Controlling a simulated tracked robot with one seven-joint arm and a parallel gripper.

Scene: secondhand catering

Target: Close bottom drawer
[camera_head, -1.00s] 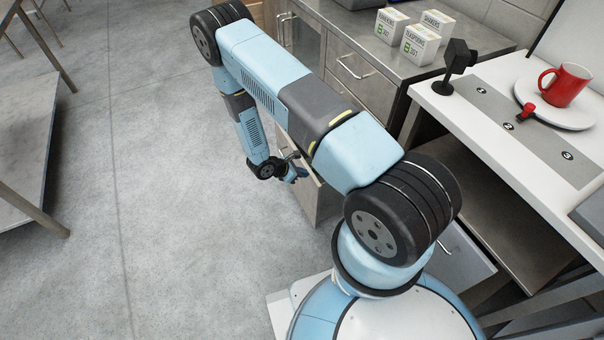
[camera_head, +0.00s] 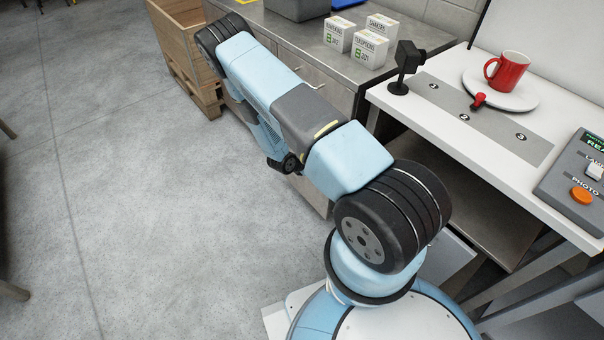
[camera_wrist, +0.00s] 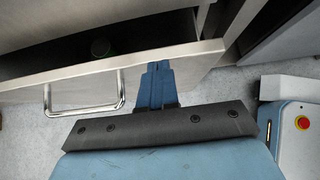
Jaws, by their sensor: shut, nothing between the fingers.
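The open drawer (camera_wrist: 25,83) shows in the wrist view as a pale front panel with a dark interior behind it. Its metal bar handle (camera_wrist: 85,110) is left of my gripper. My gripper (camera_wrist: 155,68) is shut and empty, with blue fingertips at the drawer front, right of the handle. I cannot tell whether they touch it. A small dark green round thing (camera_wrist: 100,47) lies inside the drawer. In the head view my arm hides my fingers and most of the drawer; a pale panel (camera_head: 312,196) shows below the arm.
The steel counter (camera_head: 300,37) bears several white boxes (camera_head: 369,47). The white table (camera_head: 425,105) with a red mug (camera_head: 508,70) stands at the right. A wooden crate (camera_head: 185,55) stands beyond my arm.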

